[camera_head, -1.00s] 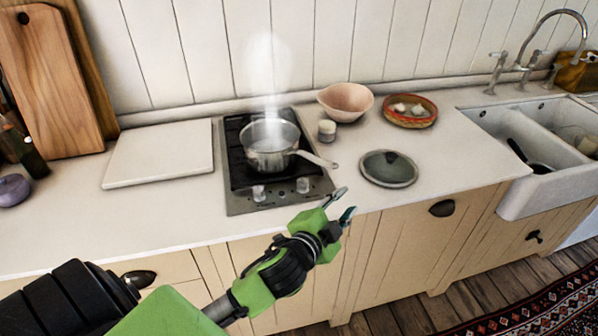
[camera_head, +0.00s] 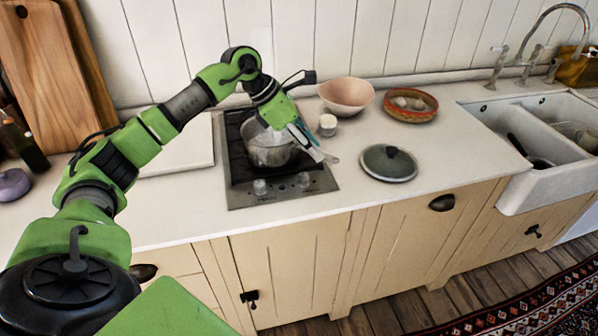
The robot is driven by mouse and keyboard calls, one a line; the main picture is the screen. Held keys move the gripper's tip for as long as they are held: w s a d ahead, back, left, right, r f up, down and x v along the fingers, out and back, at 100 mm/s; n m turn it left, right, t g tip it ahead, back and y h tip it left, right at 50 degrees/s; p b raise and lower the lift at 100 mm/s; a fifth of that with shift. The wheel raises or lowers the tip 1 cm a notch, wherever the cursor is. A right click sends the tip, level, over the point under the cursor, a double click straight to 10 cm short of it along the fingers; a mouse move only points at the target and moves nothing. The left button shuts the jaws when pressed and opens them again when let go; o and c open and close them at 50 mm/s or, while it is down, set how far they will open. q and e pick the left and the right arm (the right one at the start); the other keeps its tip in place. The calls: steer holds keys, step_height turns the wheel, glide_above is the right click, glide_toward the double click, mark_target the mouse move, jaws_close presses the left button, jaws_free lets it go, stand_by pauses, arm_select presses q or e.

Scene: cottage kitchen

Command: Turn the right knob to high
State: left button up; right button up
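The cooktop (camera_head: 240,198) has two knobs on its front strip. The right knob (camera_head: 304,180) is small, metallic and uncovered; its setting is too small to read. The left knob (camera_head: 260,187) sits beside it. A steel pot (camera_head: 268,156) stands on the cooktop behind the knobs, its handle pointing right. My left gripper (camera_head: 312,146) points down at the pot's right side, above and behind the right knob and close to the pot handle. I cannot tell if it touches the handle or how wide its fingers are. My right gripper is out of view.
A small white jar (camera_head: 327,126), a pink bowl (camera_head: 346,96) and an orange dish (camera_head: 410,105) stand right of the cooktop. A dark lid (camera_head: 388,164) lies nearer the front. A white board (camera_head: 178,152) lies left, partly behind my arm. The sink (camera_head: 560,175) is far right.

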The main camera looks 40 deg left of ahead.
arm_select(q)
steer(key=s+a+y, duration=0.2)
steer(key=s+a, duration=0.1)
steer(key=a, duration=0.5)
steer(key=g+p, duration=0.1)
steer(key=p, duration=0.3)
glide_toward(301, 176)
steer(key=shift+y, duration=0.3)
steer(key=x, duration=0.7)
steer(key=shift+w+d, duration=0.15)
steer(key=shift+d, duration=0.15)
steer(key=shift+w+f, duration=0.2)
steer(key=shift+f, duration=0.35)
steer(key=shift+n, duration=0.3)
jaws_close()
